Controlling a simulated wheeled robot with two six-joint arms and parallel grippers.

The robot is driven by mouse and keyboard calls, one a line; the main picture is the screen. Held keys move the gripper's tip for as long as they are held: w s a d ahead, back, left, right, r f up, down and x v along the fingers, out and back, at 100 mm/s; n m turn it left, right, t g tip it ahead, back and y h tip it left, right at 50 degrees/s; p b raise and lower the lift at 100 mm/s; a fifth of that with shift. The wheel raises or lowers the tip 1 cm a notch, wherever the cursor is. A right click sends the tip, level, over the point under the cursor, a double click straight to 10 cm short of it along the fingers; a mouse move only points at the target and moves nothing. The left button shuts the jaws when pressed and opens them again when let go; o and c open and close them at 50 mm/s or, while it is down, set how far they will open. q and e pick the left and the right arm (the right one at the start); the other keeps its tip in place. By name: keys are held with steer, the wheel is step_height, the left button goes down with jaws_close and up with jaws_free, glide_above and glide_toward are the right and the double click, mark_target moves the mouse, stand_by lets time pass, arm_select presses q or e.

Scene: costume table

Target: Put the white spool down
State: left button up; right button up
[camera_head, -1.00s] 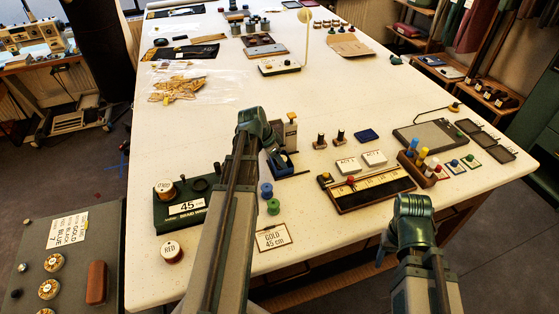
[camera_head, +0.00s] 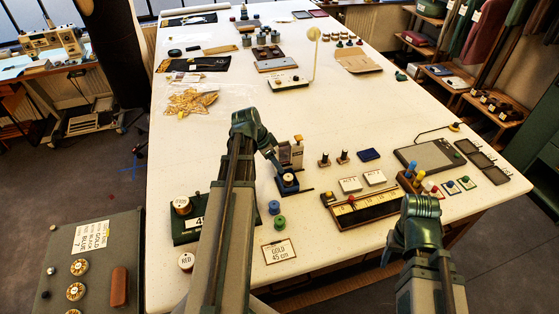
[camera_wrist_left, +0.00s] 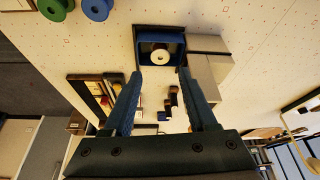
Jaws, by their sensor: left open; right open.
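The white spool (camera_wrist_left: 160,56) sits in a dark blue holder (camera_wrist_left: 160,38) in the left wrist view. In the head view the spool (camera_head: 288,178) shows on the blue stand (camera_head: 289,187), just right of my left gripper (camera_head: 275,160). My left gripper also shows in the wrist view (camera_wrist_left: 159,74), open and empty, its fingertips on either side of the spool's line and apart from it. My right gripper (camera_head: 393,243) is open at the table's front edge; its fingertips are partly hidden by its own wrist.
A blue spool (camera_head: 274,207) and a green spool (camera_head: 279,222) stand in front of the stand, near the "GOLD 45 cm" card (camera_head: 279,251). A beige block (camera_head: 297,152) stands behind it. A ruler tray (camera_head: 362,208) lies to the right.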

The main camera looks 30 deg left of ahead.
arm_select(q)
steer(key=shift+s+r, duration=0.1)
steer(key=shift+r, duration=0.15)
steer(key=s+d+n+g+y, duration=0.1)
steer(key=s+d, duration=0.3)
steer(key=d, duration=0.7)
steer(key=s+d+f+g+y, duration=0.1)
steer(key=s+d, duration=0.3)
steer(key=d, duration=0.7)
steer(key=s+d+n+g+y, duration=0.1)
steer(key=s+d, duration=0.3)
steer(key=d, duration=0.7)
steer(key=shift+d+f+n+g+y, duration=0.15)
steer(key=shift+f+n+g+y, duration=0.2)
steer(key=shift+g, duration=0.35)
step_height(320, 180, down, 5)
steer(key=b, duration=0.5)
steer(key=shift+f, duration=0.2)
